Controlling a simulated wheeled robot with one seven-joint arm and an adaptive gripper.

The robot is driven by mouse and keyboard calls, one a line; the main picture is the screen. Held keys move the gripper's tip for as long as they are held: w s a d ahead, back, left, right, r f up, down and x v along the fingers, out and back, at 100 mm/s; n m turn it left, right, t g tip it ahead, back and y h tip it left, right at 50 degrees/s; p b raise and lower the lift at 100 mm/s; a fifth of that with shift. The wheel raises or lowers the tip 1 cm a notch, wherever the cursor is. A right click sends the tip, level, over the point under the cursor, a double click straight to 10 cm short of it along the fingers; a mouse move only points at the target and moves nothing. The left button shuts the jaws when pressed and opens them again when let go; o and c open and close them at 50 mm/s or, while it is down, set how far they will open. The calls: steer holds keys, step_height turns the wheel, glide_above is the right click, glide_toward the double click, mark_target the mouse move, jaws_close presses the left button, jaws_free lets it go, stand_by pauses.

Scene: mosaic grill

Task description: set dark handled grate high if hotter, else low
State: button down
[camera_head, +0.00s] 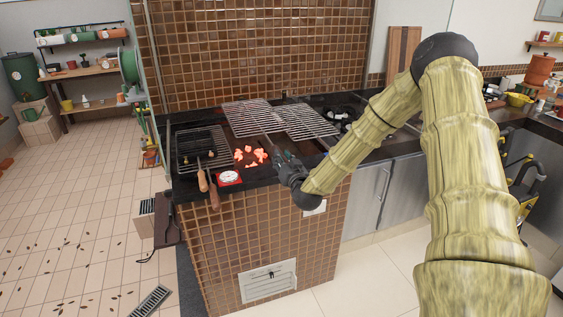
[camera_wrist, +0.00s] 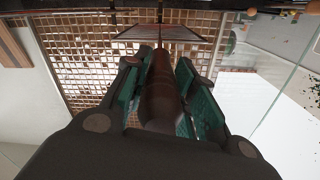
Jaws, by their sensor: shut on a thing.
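A wire grate (camera_wrist: 160,33) shows beyond that handle. In the head view, two wire grates, one on the left (camera_head: 248,116) and one on the right (camera_head: 307,122), sit side by side beyond my gripper. I cannot tell clearly which one the held handle joins. Glowing orange coals (camera_head: 250,156) lie left of my gripper. A red-rimmed white dial (camera_head: 229,177) stands at the counter's front; its reading is too small to tell.
A dark rack (camera_head: 202,147) lies left of the coals. A tiled wall (camera_head: 262,50) rises behind. A wooden board (camera_head: 403,50) leans at the back right.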

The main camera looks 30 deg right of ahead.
steer(key=shift+w+d+r, duration=0.1)
steer(key=shift+r, duration=0.15)
steer(key=c, duration=1.2)
jaws_free()
steer(key=shift+o, duration=0.3)
steer(key=v, duration=1.2)
